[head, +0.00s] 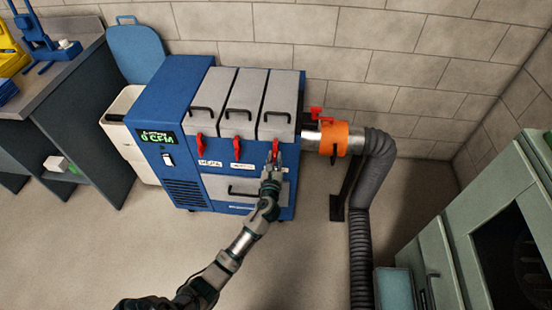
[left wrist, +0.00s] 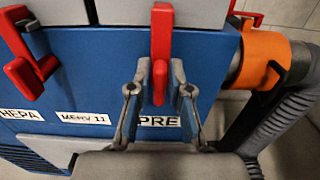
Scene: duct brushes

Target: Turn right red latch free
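The right red latch (head: 275,149) is on the front of the blue filter unit (head: 183,97), under the right-hand grey lid. In the left wrist view the latch (left wrist: 161,45) hangs upright, its lower end above the PRE label (left wrist: 160,122). My left gripper (head: 273,161) is at this latch. In the left wrist view its two fingers (left wrist: 160,93) stand apart, one each side of the latch's lower end, with gaps visible. It is open. The middle red latch (head: 237,148) also shows in the left wrist view (left wrist: 32,72). My right gripper is not in view.
The left red latch (head: 199,146) is farther left on the unit. An orange collar (head: 334,139) and grey hose (head: 375,170) stand at the unit's right. A green cabinet (head: 480,245) is at the right. The floor in front of the unit is clear.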

